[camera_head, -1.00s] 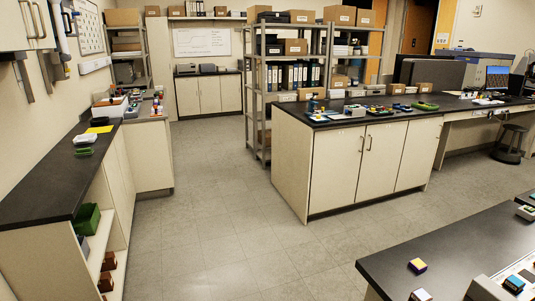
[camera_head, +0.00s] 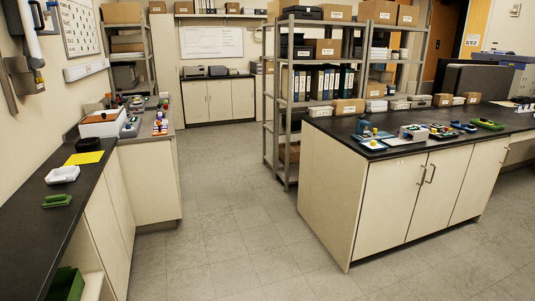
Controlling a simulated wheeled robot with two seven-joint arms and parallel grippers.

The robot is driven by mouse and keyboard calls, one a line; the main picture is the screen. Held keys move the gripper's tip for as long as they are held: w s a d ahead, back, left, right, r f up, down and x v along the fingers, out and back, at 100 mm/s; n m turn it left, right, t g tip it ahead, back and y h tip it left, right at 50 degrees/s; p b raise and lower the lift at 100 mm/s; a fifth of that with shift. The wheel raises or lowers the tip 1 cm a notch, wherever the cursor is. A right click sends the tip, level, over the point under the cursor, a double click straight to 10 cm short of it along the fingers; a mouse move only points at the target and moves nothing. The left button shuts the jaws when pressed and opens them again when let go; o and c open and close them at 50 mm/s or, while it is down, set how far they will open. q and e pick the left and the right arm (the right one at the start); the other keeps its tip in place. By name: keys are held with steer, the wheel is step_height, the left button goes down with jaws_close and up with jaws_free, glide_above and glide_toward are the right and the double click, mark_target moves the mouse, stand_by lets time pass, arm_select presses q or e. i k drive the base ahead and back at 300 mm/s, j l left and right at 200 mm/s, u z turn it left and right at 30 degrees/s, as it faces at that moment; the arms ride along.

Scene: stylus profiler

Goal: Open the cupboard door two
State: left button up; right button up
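Several cupboard doors are in view, and none carries a number that I can read. The island bench on the right has a left door (camera_head: 390,208), a middle door (camera_head: 438,192) and a right door (camera_head: 481,178). All look shut. Upright bar handles (camera_head: 427,174) sit close together at the seam of the left and middle doors. A low cupboard (camera_head: 218,101) at the back wall has shut doors too. The left bench has pale front panels (camera_head: 110,212). Neither of my grippers is in view.
The tiled floor (camera_head: 228,220) between the left bench and the island is clear. A metal shelf rack (camera_head: 287,110) with boxes and binders stands behind the island. The left black worktop (camera_head: 38,215) holds a white tray (camera_head: 62,175) and a green block (camera_head: 57,201).

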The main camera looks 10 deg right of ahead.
mark_target(436, 202)
steer(key=i+l+z, duration=0.2)
steer(key=i+z, duration=0.3)
steer(key=i+l+z, duration=0.1)
steer(key=i+z, duration=0.2)
steer(key=z, duration=0.15)
steer(key=i+j+z, duration=0.1)
steer(key=i+z, duration=0.4)
steer(key=i+j+z, duration=0.2)
steer(key=z, duration=0.25)
steer(key=i+l+z, duration=0.25)
steer(key=i, duration=0.45)
steer(key=i+z, duration=0.2)
steer(key=i, duration=0.5)
steer(key=i+l+u, duration=0.3)
steer(key=i+u, duration=0.15)
steer(key=i, duration=0.15)
steer(key=i+l+u, duration=0.4)
steer(key=i+l, duration=0.15)
